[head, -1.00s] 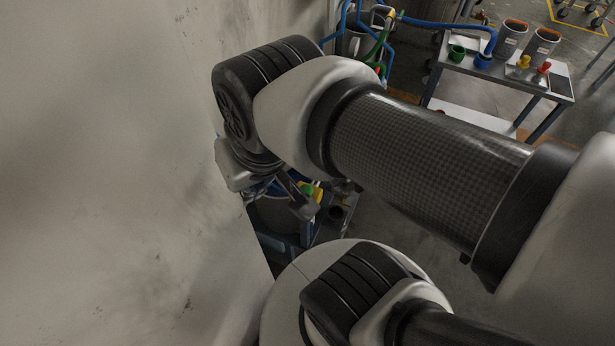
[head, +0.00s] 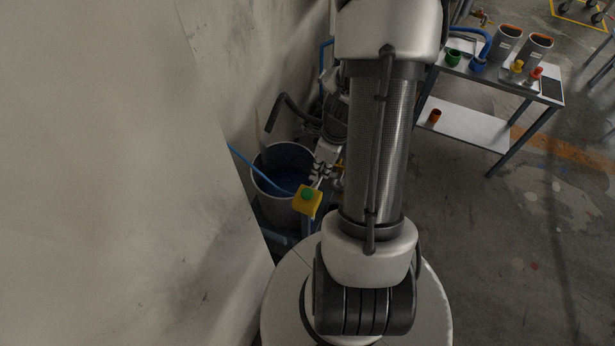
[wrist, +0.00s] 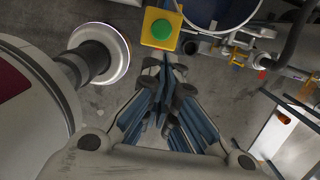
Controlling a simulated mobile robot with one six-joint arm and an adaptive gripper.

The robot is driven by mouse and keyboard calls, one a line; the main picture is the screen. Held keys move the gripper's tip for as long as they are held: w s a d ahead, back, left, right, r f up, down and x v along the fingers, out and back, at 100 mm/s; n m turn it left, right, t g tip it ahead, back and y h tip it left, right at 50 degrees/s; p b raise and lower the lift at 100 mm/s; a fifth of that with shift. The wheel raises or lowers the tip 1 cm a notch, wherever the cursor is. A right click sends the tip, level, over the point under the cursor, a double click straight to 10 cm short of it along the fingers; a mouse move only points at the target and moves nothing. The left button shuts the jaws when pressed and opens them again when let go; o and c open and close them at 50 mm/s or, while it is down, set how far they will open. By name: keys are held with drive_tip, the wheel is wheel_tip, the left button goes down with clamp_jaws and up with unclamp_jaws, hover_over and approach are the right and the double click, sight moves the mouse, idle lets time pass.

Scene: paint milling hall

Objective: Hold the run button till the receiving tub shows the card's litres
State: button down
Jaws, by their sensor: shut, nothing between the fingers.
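The run button is a green round button on a yellow box (head: 308,200), in front of a grey tub. It also shows in the wrist view (wrist: 162,30), just beyond my fingertips. The grey tub (head: 262,182) holds blue liquid; its rim also shows at the top of the wrist view (wrist: 190,22). I cannot read any litre figure on it. My gripper (head: 320,180) is beside the yellow box in the head view. In the wrist view my gripper (wrist: 166,68) is shut and empty, pointing towards the button; contact cannot be told. I cannot make out a card.
A pale wall (head: 120,180) stands close on the left. A metal table (head: 500,78) at upper right carries grey cans and small coloured pots. Open floor (head: 490,250) lies to the right.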

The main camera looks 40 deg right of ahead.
sight(312, 195)
drive_tip(key=f+b, duration=0.3)
drive_tip(key=f, duration=0.1)
drive_tip(key=w+f+b, duration=0.1)
drive_tip(key=f+b, duration=0.2)
drive_tip(key=f, duration=0.2)
drive_tip(key=w+a+f+b, duration=0.1)
drive_tip(key=f+b, duration=0.2)
drive_tip(key=f, duration=0.1)
drive_tip(key=shift+a+f+b, duration=0.1)
drive_tip(key=shift+f+b, duration=0.2)
drive_tip(key=shift+f, duration=0.1)
wheel_tip(312, 195, down, 2)
drive_tip(key=shift+b, duration=0.9)
drive_tip(key=shift+s+r, duration=0.1)
drive_tip(key=shift+a, duration=0.1)
idle(5.1)
